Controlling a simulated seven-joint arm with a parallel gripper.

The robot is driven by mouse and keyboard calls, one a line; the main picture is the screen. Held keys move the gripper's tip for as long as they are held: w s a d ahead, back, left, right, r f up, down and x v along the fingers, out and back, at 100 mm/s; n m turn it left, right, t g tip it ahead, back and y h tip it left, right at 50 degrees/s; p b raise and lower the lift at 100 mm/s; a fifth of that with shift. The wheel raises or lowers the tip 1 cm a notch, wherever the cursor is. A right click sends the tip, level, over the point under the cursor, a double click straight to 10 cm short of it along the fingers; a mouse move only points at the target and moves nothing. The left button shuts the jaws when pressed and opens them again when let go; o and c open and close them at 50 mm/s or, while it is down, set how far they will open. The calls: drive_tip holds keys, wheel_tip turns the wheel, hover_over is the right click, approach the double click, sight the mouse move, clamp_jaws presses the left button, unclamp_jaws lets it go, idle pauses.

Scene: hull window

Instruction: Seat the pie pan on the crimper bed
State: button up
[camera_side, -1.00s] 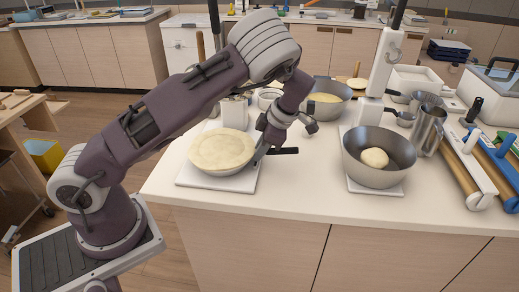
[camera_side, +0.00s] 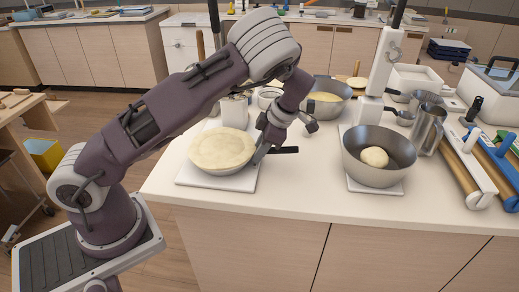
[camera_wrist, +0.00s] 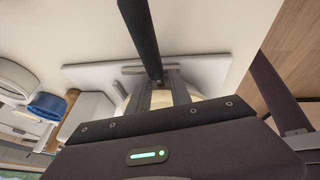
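The pie pan (camera_side: 233,171) is a pale round pan filled with cream-coloured dough (camera_side: 222,149). It is over the flat white bed (camera_side: 195,180) at the counter's left front; I cannot tell whether it touches or hovers slightly. My gripper (camera_side: 261,154) is at the pan's right rim, with a black handle (camera_side: 285,150) sticking out to the right. In the wrist view the fingers (camera_wrist: 160,90) close around the black handle (camera_wrist: 140,30), and pale dough (camera_wrist: 190,92) shows behind them. The white bed (camera_wrist: 95,75) also shows there. The fingers hide part of the pan.
A metal bowl (camera_side: 360,160) with a dough ball stands on a white plate to the right. Several rolling pins (camera_side: 465,172) and a metal pitcher (camera_side: 429,130) are further right. Another bowl (camera_side: 326,98) is behind my gripper. The front counter between bed and metal bowl is clear.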

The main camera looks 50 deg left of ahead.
drive_tip(key=shift+r, duration=0.1)
drive_tip(key=shift+w+d+r, duration=0.15)
drive_tip(key=shift+d+r, duration=0.15)
drive_tip(key=shift+r, duration=0.35)
drive_tip(key=shift+d+r, duration=0.15)
drive_tip(key=shift+r, duration=0.15)
drive_tip(key=shift+w+d+r, duration=0.1)
drive_tip(key=shift+d+r, duration=0.05)
drive_tip(key=shift+r, duration=0.15)
drive_tip(key=shift+d+r, duration=0.1)
drive_tip(key=shift+r, duration=0.15)
drive_tip(key=o, duration=0.6)
drive_tip(key=shift+c, duration=0.2)
drive_tip(key=shift+c, duration=0.2)
